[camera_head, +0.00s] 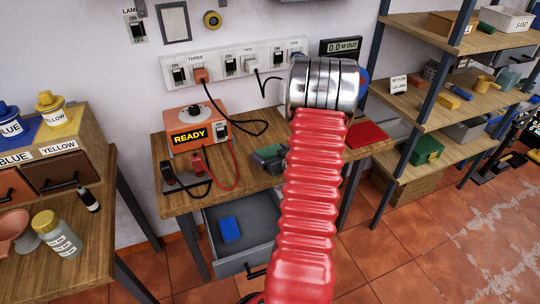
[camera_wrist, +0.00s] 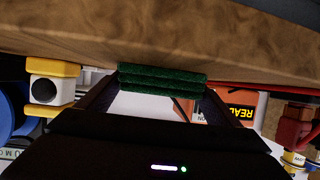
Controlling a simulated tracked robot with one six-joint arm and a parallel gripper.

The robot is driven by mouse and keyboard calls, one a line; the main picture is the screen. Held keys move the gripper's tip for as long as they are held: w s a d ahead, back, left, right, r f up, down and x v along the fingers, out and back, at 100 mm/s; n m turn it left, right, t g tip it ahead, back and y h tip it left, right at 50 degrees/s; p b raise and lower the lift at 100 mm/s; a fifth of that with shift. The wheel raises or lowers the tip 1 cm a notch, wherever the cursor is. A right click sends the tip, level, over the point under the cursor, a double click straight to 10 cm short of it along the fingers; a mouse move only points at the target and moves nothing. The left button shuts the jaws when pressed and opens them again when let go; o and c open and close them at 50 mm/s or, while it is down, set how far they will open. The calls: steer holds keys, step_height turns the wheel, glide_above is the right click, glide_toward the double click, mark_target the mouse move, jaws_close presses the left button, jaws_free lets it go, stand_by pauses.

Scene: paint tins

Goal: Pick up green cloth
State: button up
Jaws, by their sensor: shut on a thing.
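The green cloth (camera_wrist: 162,78) is a dark green folded pad in the wrist view. It sits between the two fingers of my gripper (camera_wrist: 160,90), which is shut on it. The cloth is close to a brown wooden surface (camera_wrist: 170,35); I cannot tell whether they touch. In the head view my red-sleeved arm hides my gripper. A small green and grey shape (camera_head: 268,155) shows left of the sleeve on the workbench; I cannot tell whether it is part of the cloth.
An orange power box (camera_head: 197,133) reading READY, with red and black leads, stands on the workbench (camera_head: 185,203). A red cloth (camera_head: 366,134) lies at its right. Below, an open grey drawer (camera_head: 255,215) holds a blue block (camera_head: 230,229). Shelves (camera_head: 430,100) stand at the right.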

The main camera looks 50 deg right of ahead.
mark_target(270, 151)
steer(key=shift+r, duration=0.1)
steer(key=shift+c, duration=0.2)
steer(key=shift+r, duration=4.95)
